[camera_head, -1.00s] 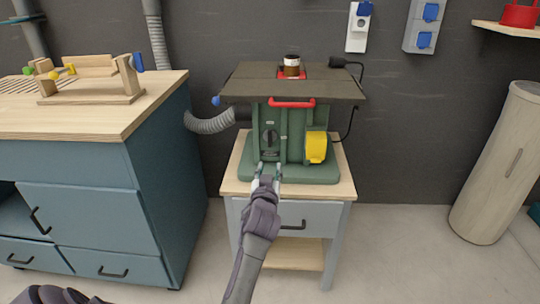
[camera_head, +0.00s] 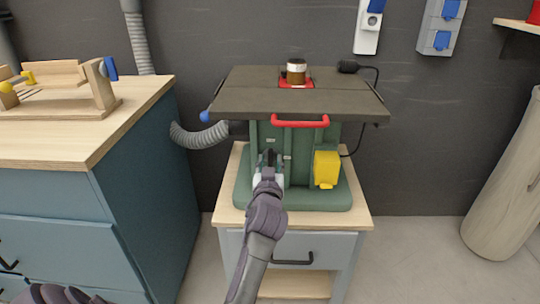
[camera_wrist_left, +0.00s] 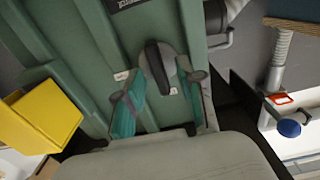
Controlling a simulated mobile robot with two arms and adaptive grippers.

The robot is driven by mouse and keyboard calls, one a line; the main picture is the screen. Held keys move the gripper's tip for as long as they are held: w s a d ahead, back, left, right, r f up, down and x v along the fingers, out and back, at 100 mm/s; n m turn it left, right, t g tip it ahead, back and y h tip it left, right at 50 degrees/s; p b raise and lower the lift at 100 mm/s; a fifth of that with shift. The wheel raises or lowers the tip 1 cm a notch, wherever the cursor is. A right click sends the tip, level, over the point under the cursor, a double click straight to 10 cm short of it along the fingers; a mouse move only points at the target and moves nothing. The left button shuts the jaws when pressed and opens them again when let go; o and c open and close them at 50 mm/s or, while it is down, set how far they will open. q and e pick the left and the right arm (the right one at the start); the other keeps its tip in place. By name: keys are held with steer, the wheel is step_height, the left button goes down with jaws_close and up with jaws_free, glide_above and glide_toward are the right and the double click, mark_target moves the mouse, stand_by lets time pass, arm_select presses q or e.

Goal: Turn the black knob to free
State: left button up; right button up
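The black knob (camera_wrist_left: 158,65) is on the front of the green machine (camera_head: 300,165), below its dark table top. My left gripper (camera_wrist_left: 166,88) is open, with one finger on each side of the knob's lower part. I cannot tell whether the fingers touch it. In the head view my left gripper (camera_head: 268,168) is at the machine's front and partly hides the knob. My right gripper is not in view.
A red handle (camera_head: 300,122) juts out above the knob. A yellow box (camera_head: 327,168) is to its right. The machine stands on a small drawer cabinet (camera_head: 230,216). A blue workbench (camera_head: 150,190) is at left.

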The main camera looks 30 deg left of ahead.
arm_select(q)
steer(key=shift+w, duration=0.1)
steer(key=shift+r, duration=0.1)
jaws_close()
stand_by(0.3)
